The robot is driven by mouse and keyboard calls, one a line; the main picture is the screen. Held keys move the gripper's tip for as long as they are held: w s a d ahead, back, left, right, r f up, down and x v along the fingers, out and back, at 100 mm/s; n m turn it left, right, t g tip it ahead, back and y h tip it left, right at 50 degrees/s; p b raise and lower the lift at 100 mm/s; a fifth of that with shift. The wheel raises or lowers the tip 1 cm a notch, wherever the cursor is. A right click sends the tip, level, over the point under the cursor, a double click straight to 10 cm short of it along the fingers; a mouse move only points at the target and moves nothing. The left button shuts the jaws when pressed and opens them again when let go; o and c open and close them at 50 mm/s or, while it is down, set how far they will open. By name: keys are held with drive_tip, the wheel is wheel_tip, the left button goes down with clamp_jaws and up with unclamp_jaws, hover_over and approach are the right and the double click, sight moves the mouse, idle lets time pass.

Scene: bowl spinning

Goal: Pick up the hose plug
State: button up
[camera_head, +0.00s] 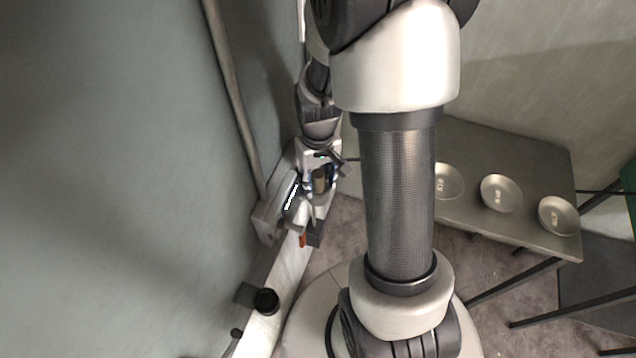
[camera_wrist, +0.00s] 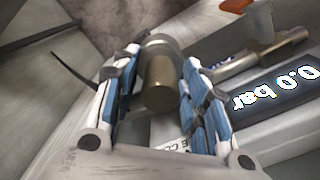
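The hose plug, a brownish metal cylinder (camera_wrist: 158,85) with a wider grey collar behind it, sits between my gripper's two blue-padded fingers in the wrist view. My gripper (camera_wrist: 160,68) is open around it, with a narrow gap visible on each side of the cylinder. In the head view my gripper (camera_head: 319,181) is beside the wall-mounted unit, with the brownish plug (camera_head: 320,180) showing small between its fingers. How the plug's far end is seated is hidden.
A pressure unit (camera_head: 268,217) on the wall has a lit display (camera_wrist: 283,88) reading "0.0 bar", close to my right finger in the wrist view. A metal pipe (camera_wrist: 262,52) runs beside it. A table (camera_head: 520,150) with three bowls stands at right.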

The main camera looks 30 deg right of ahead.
clamp_jaws()
drive_tip(key=shift+r, duration=0.1)
idle(0.3)
wheel_tip(320, 180, up, 24)
drive_tip(key=p, duration=0.7)
drive_tip(key=shift+r, duration=0.2)
idle(0.5)
